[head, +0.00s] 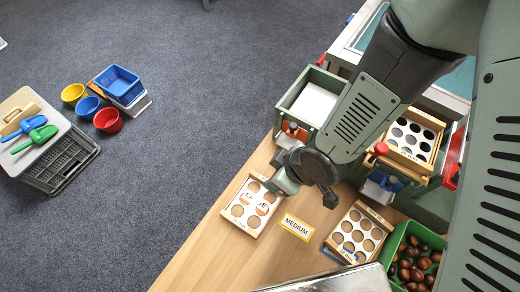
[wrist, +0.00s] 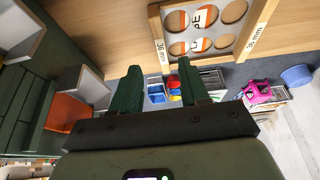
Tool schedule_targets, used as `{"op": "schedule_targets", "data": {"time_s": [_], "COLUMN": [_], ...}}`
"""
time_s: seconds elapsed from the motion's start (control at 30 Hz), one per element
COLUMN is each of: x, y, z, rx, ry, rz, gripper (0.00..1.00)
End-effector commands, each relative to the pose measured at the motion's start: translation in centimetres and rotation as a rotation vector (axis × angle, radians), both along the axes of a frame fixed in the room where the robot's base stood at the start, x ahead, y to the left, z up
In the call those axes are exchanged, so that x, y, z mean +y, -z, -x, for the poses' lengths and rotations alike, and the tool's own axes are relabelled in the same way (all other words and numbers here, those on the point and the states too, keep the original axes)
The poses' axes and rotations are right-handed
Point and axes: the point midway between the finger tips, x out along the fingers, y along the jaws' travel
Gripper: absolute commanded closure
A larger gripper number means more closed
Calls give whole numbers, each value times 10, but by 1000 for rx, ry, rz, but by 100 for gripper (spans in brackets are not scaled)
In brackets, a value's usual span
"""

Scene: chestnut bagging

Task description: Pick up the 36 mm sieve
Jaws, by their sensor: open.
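The 36 mm sieve (wrist: 227,45) shows at the top of the wrist view, a pale wooden frame marked "36 mm" around a light plate with large round holes. Orange lettering shows through the holes. In the head view the sieve with orange lettering (head: 248,211) lies on the left part of the wooden table. My gripper (head: 285,183) is at this sieve's upper right edge in the head view. Its two green fingers (wrist: 158,80) are apart with nothing between them. I cannot tell whether they touch the frame.
A "MEDIUM" label (head: 297,226) and a second sieve (head: 357,236) lie to the right. A third sieve (head: 412,140) sits on a green bin. A green crate (head: 392,262) holds several chestnuts. Another green bin (head: 290,97) stands behind. The table's left edge is close to the sieve.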

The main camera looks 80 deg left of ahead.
Motion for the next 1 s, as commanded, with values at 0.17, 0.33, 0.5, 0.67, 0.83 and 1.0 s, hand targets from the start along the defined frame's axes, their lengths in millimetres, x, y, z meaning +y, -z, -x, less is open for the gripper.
{"op": "schedule_targets", "data": {"time_s": [0.17,0.33,0.5,0.67,0.83,1.0], "x": [2,6,10,11,11,10], "y": [14,39,52,52,52,54], "z": [5,12,15,15,15,15], "rx": [-1,-2,-2,-1,-1,-1], "ry": [-3,-4,-1,0,0,0], "rz": [2,2,0,0,0,1], "gripper": [55,55,55,55,55,55]}}
